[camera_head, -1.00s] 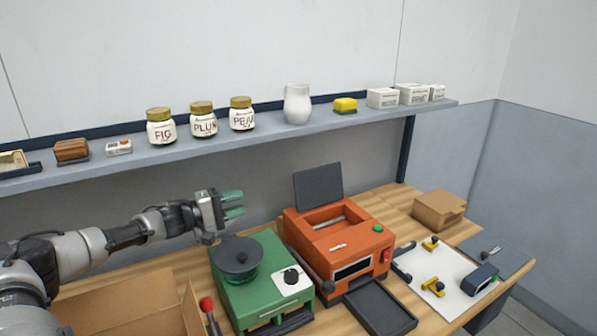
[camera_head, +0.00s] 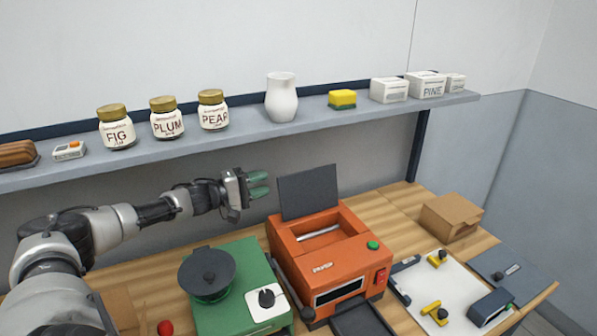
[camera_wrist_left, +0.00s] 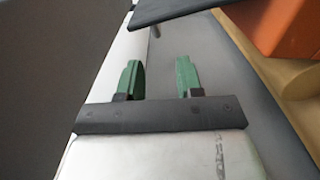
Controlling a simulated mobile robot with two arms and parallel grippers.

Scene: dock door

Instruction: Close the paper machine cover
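The orange paper machine (camera_head: 350,228) stands on the wooden bench. Its dark grey cover (camera_head: 308,192) is raised, standing nearly upright at the back, and the opening on top shows a pale roller. My left gripper (camera_head: 258,184) is just left of the cover, with its green fingers apart and nothing between them. In the left wrist view, my left gripper (camera_wrist_left: 158,78) also shows open, with the dark cover edge (camera_wrist_left: 175,10) and the orange machine body (camera_wrist_left: 288,38) at the upper right. Whether the fingers touch the cover is unclear; a small gap shows. My right gripper is out of view.
A green machine (camera_head: 235,300) with a dark round pan (camera_head: 207,270) stands left of the orange one. Above runs a grey shelf (camera_head: 240,137) with jars, a white pitcher (camera_head: 281,98) and boxes. A cardboard box (camera_head: 452,216) and a white board (camera_head: 440,290) lie to the right.

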